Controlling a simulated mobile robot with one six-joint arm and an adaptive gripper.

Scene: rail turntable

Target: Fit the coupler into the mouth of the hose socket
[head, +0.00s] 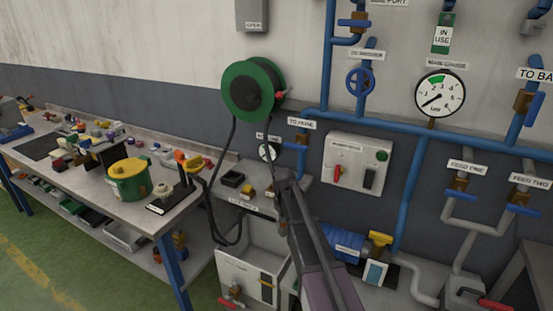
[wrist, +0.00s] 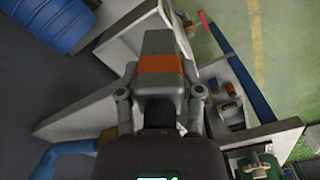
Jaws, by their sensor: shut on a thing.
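My gripper (wrist: 160,88) is shut on a grey block-like piece with an orange band (wrist: 160,64), which I take to be the coupler. The piece points away from the palm between the two fingers. In the head view my gripper (head: 284,180) is small, over the small shelf below the reel, and the held piece cannot be made out there. An orange-topped fitting (head: 190,160) stands on a dark stand at the bench's right end, close to the black hose (head: 212,190). It may be the hose socket; its mouth is too small to see.
The green hose reel (head: 233,90) hangs on the wall. A green-yellow pot (head: 128,182) stands on the cluttered bench (head: 118,210). Blue pipes (head: 328,55), a switch box (head: 357,163) and a white cabinet (head: 245,265) are around the arm. Green floor lies left.

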